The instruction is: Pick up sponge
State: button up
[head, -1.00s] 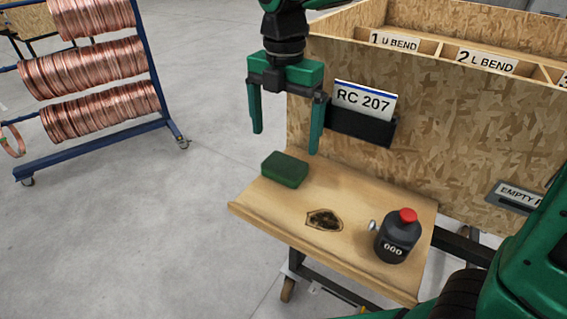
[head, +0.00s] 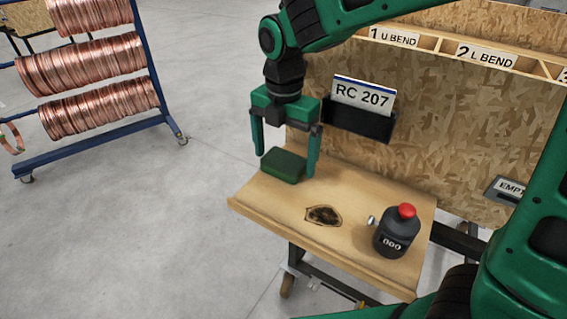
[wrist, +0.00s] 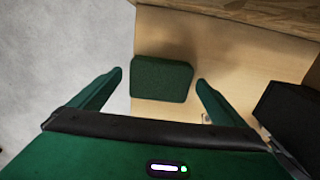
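The sponge (head: 283,166) is a dark green block lying flat at the far left corner of the small wooden shelf (head: 270,205). My gripper (head: 286,162) is open, pointing down, with its fingertips low around the sponge in the head view. In the wrist view the sponge (wrist: 161,79) lies between my two open fingers (wrist: 160,80), with a gap on each side. Nothing is held.
A chipboard crate wall with a black holder (head: 362,118) rises behind. A copper coil rack (head: 95,75) stands at left.

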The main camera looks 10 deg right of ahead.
jog(key=c, duration=1)
jog(key=shift+r, duration=0.1)
jog(key=shift+c, duration=0.7)
